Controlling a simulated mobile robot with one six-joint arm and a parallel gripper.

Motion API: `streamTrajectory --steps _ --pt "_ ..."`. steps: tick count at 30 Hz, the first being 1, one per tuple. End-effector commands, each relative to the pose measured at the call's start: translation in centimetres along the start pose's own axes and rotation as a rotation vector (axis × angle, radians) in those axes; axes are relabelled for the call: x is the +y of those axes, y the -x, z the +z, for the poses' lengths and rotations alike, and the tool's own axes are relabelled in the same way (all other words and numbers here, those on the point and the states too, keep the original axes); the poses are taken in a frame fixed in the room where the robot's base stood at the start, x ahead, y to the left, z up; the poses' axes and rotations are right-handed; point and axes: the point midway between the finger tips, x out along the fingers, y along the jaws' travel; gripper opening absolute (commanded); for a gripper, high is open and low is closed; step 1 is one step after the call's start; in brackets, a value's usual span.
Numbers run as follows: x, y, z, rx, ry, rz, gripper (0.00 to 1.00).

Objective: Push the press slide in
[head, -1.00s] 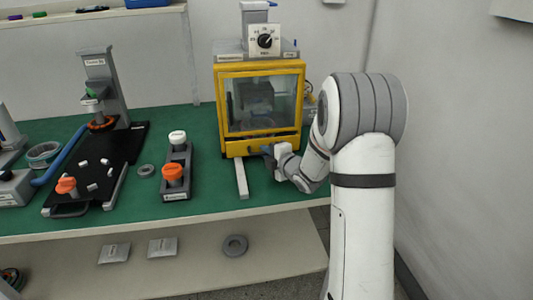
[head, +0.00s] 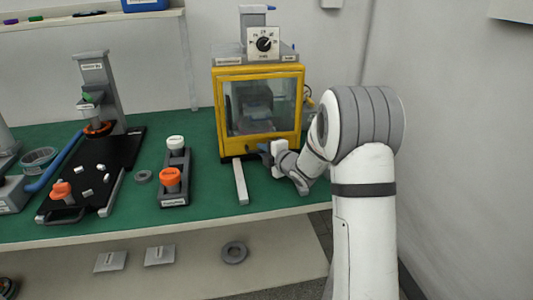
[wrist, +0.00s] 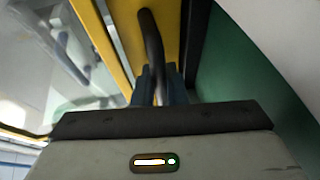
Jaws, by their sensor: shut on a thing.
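The press (head: 221,105) is a yellow-framed box with a clear front window, standing at the right end of the green bench. A dark block (head: 255,95) shows dimly behind the window. A light grey bar (head: 241,182) sticks out from under the press toward the front; I cannot tell if it is part of the slide. My gripper (head: 264,149) is at the lower right front of the press. In the wrist view, my gripper (wrist: 165,85) is shut on a black curved handle (wrist: 152,45) in front of a yellow panel. The slide itself is not clearly visible.
A two-post holder (head: 174,185) with white and orange knobs stands left of the press. A black fixture plate (head: 105,170) lies further left. A grey ring (head: 142,176) lies between them. The wall is close on the right. The bench front right of the bar is clear.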

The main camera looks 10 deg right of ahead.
Motion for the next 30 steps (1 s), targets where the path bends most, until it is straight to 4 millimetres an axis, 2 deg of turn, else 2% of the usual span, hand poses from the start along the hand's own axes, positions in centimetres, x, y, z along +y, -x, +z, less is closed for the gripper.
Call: streamTrajectory --steps 2,3,11,20,30 --pt "0.3 -0.1 0.1 -0.002 0.002 0.006 0.0" --pt "0.4 -0.1 0.0 -0.002 0.002 0.007 0.12" --pt "0.4 -0.2 -0.2 0.001 0.002 0.007 0.33" --pt "0.6 0.3 -0.2 0.002 0.003 0.01 0.33" --pt "0.2 5.8 -0.1 -0.002 0.0 0.002 0.33"
